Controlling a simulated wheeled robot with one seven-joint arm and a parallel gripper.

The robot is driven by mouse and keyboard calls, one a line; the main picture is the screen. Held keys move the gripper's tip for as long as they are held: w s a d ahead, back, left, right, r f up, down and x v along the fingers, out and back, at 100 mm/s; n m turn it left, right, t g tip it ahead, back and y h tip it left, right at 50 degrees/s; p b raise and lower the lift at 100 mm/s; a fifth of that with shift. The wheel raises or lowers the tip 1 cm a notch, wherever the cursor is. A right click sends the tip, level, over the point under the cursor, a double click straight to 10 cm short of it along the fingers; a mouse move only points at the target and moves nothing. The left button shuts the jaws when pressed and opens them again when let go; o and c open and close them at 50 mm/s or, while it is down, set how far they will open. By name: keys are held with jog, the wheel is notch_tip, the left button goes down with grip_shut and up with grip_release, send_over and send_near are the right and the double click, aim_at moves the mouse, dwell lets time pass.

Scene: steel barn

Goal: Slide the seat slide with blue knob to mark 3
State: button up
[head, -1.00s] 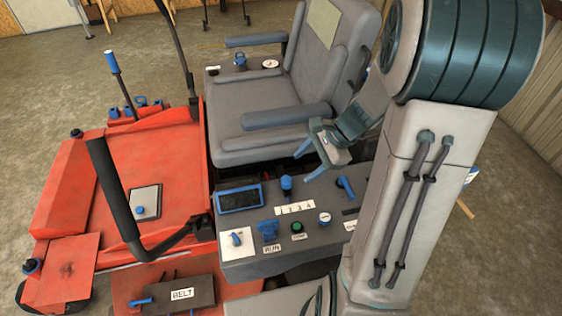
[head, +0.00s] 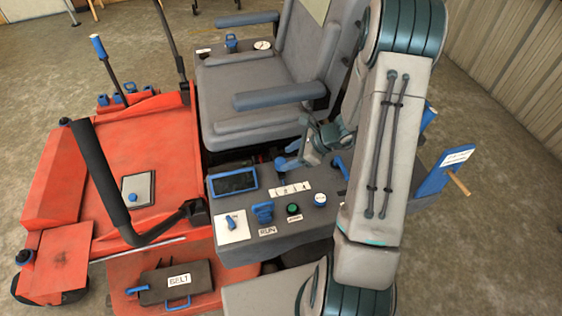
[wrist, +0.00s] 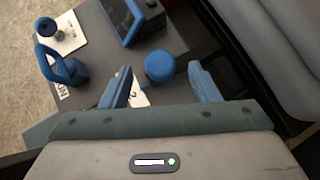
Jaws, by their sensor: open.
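The blue round knob (head: 283,162) of the seat slide stands on the dark side console, behind a white strip of number marks (head: 289,189). In the wrist view the knob (wrist: 160,66) sits between my two blue fingertips, with a gap on each side. My gripper (head: 297,152) is open at the knob; it also shows in the wrist view (wrist: 160,74). A mark that looks like a 2 (wrist: 138,97) shows beside the left finger. My gripper body hides the rest of the strip there. The knob's exact mark cannot be read.
The console carries a screen (head: 234,181), a blue RUN handle (head: 263,212), a green button (head: 293,208), a round dial (head: 320,200) and a blue lever (head: 341,167) to the right. The seat's blue armrest (head: 279,95) is just behind.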

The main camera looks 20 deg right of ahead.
aim_at(282, 161)
jog(key=shift+x, duration=2.15)
grip_shut()
jog(key=shift+d, duration=1.7)
jog(key=shift+a, duration=0.15)
grip_release()
jog(key=shift+s+r, duration=0.1)
jog(key=v, duration=1.3)
jog(key=shift+d+r+p, duration=0.2)
jog(key=shift+d+p, duration=0.1)
jog(key=shift+p, duration=0.1)
